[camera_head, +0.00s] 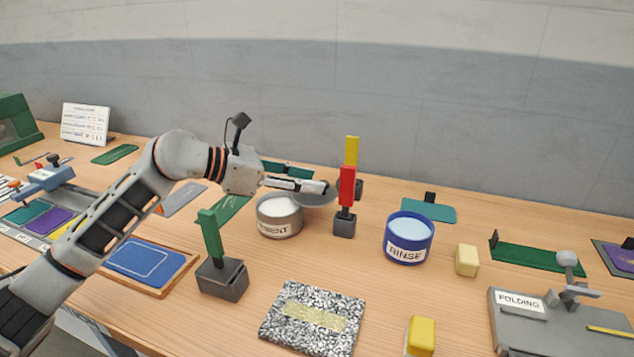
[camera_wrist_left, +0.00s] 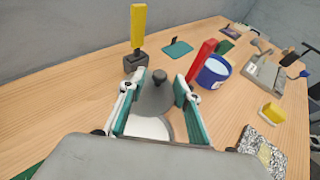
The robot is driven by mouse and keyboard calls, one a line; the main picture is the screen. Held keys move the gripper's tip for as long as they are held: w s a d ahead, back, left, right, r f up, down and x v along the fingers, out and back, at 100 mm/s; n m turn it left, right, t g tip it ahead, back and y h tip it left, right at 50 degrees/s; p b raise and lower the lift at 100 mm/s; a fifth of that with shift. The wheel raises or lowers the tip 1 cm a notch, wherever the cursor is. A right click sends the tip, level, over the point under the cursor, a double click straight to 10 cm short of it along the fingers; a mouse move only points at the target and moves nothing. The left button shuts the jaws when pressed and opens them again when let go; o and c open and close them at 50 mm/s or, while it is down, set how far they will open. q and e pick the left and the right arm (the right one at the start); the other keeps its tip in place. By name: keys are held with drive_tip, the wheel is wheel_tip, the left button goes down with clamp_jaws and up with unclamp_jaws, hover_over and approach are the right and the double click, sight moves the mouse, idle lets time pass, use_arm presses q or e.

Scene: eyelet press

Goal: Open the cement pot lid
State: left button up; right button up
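The cement pot (camera_head: 279,222) is a pale grey round tub with a partly hidden label. Its white contents show in its open top, also in the left wrist view (camera_wrist_left: 149,129). Its grey lid (camera_head: 314,199) sits off to the right of the pot's mouth, overlapping or close to its edge. In the left wrist view the lid (camera_wrist_left: 153,98) has a dark round knob (camera_wrist_left: 160,75). My left gripper (camera_head: 318,187) is just above the lid. Its fingers (camera_wrist_left: 158,92) are apart, one on each side of the lid, with the knob beyond and between the tips.
A red-handled tool (camera_head: 346,187) and a yellow-handled one (camera_head: 352,150) stand just right of the lid. The blue rinse pot (camera_head: 408,240) is further right. Bare wood lies in front of the cement pot.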

use_arm(q)
drive_tip(key=shift+x, duration=1.2)
